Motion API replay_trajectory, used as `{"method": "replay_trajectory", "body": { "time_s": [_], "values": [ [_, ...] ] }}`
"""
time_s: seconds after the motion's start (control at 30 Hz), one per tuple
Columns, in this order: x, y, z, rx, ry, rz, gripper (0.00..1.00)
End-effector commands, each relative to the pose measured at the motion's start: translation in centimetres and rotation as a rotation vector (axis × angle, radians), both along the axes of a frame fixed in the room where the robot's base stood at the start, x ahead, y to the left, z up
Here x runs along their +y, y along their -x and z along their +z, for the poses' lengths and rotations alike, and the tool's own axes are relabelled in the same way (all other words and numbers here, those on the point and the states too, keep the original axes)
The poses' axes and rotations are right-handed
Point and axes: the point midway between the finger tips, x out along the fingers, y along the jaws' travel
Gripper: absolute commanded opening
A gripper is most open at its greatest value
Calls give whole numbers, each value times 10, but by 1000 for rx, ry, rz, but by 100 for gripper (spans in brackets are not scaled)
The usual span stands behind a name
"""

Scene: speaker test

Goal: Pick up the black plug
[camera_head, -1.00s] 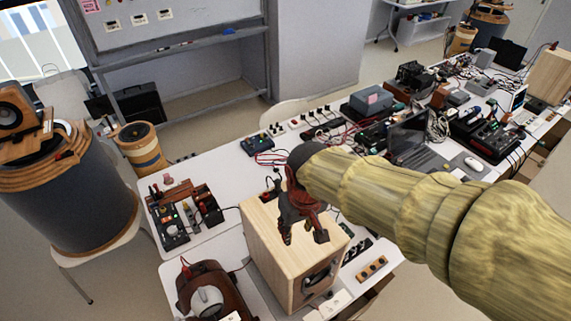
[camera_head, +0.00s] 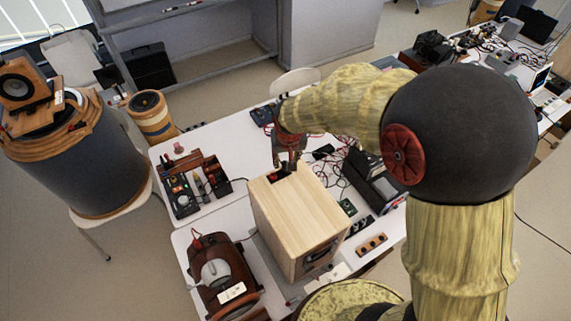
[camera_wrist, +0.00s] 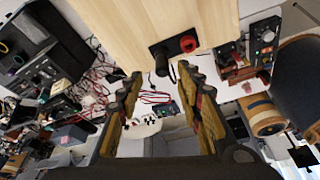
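The wooden speaker box (camera_head: 300,215) stands on the white table in the head view. Its pale face also fills the top of the wrist view (camera_wrist: 135,22). At the box's edge in the wrist view, a black plug (camera_wrist: 160,60) sits beside a red round plug (camera_wrist: 187,44). My gripper (camera_head: 284,166) is at the far end of the box in the head view. In the wrist view my gripper (camera_wrist: 158,76) is open, with its two fingers apart and the black plug between and just beyond the tips. I cannot tell whether either finger touches it.
A tray of small devices (camera_head: 198,188) lies left of the box. A dark brown device (camera_head: 222,275) with a grey dome is at the front left. Bare white table (camera_head: 235,145) shows behind the box.

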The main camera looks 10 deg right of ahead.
Motion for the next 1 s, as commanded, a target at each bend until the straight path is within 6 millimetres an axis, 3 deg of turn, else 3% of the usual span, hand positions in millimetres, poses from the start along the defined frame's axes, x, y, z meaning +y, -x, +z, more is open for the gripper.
{"method": "replay_trajectory", "body": {
  "time_s": [0.23, 0.57, 1.0],
  "values": [
    [3, -9, -32, 3, 0, 0, 36],
    [3, -11, -37, 1, -1, 0, 35],
    [3, -11, -37, 1, -1, 0, 10]
  ]
}}
